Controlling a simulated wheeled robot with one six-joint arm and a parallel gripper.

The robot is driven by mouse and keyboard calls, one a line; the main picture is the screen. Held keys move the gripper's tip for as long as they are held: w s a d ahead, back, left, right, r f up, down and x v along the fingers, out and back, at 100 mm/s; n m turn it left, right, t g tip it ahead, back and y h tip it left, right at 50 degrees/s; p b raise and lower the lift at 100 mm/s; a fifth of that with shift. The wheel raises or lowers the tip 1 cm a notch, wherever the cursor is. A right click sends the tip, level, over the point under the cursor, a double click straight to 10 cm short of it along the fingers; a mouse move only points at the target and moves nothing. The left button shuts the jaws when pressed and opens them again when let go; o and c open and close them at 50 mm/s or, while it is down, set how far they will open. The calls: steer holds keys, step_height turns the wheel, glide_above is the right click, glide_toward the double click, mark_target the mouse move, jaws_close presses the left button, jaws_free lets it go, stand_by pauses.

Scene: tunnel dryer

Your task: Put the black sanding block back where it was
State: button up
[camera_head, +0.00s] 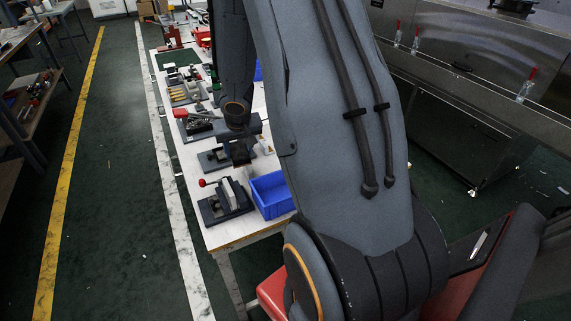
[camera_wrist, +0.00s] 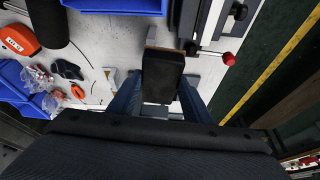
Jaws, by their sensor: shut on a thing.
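The black sanding block (camera_wrist: 163,76) is between the two fingers of my gripper (camera_wrist: 160,92) in the wrist view. The gripper is shut on it. The block's dark face is towards the camera, and a tan edge shows at its far end. In the head view my gripper (camera_head: 238,152) is over the long white table, behind the clamp fixture with the red knob. The block cannot be made out clearly there. I cannot tell whether the block touches the table.
The white table (camera_head: 232,232) carries a blue bin (camera_head: 270,193), a clamp fixture (camera_head: 226,203) and several tools. The wrist view shows the red knob (camera_wrist: 229,59) at right, and an orange tape measure (camera_wrist: 20,40) and black cylinder (camera_wrist: 48,22) at left. Green floor lies beyond the edge.

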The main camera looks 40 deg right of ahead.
steer(key=s+d+f+m+h+p, duration=0.1)
steer(key=s+d+m+p, duration=0.15)
steer(key=d, duration=1.25)
steer(key=shift+m, duration=0.45)
steer(key=f+b, duration=0.3)
steer(key=b, duration=0.1)
steer(key=f+b, duration=0.3)
steer(key=b, duration=0.1)
steer(key=s+f+b, duration=0.1)
steer(key=f+b, duration=0.3)
steer(key=b, duration=0.1)
steer(key=shift+d+f, duration=0.1)
steer(key=shift+d, duration=0.25)
steer(key=shift+f, duration=0.15)
steer(key=o, duration=0.6)
steer(key=shift+g, duration=0.3)
steer(key=shift+o, duration=0.7)
steer(key=shift+r, duration=0.4)
steer(key=p+v, duration=0.8)
steer(key=v, duration=0.3)
steer(key=shift+a+r+p, duration=0.25)
steer(key=shift+a+p, duration=0.1)
steer(key=shift+p, duration=0.05)
